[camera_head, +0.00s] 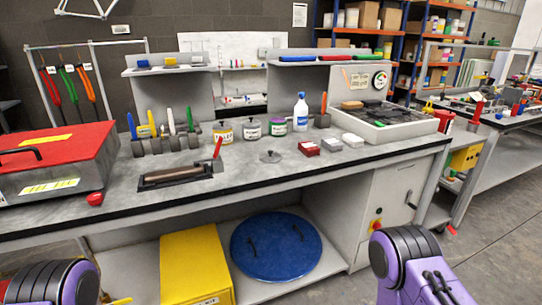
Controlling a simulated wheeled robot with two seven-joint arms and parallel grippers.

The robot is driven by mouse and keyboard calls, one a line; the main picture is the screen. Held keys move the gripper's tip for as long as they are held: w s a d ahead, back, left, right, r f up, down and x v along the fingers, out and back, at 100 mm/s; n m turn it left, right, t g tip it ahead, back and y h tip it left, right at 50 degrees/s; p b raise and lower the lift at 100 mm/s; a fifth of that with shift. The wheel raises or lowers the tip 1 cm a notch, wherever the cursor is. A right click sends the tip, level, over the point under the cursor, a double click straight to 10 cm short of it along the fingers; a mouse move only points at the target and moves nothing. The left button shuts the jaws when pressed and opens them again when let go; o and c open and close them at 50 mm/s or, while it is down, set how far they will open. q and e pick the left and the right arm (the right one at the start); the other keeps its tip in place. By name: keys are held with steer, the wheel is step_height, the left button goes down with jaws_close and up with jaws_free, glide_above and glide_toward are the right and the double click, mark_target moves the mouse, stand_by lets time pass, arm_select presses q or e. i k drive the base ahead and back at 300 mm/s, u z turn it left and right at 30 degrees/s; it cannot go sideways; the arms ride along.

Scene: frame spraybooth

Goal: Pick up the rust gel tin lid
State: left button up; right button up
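A small round grey lid with a raised knob (270,156) lies flat on the grey workbench (240,175), in front of the tins; it looks like the rust gel tin lid. Behind it stand a tin with a yellow label (223,133), a tin with a pale label (252,129) and a tin with a green and purple label (278,127). Their labels are too small to read, so I cannot tell which tin is the rust gel. Parts of my arms show at the bottom left and bottom right corners, but neither gripper is in view.
A dark tray with a roller (172,177) lies left of the lid. Red and white small boxes (309,148) lie to its right. A white bottle (300,112) and a tool rack (165,143) stand behind. A red-lidded case (50,160) fills the left end.

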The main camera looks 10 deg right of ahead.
mark_target(270, 157)
steer(key=u, duration=0.45)
steer(key=i, duration=0.45)
steer(key=u, duration=0.4)
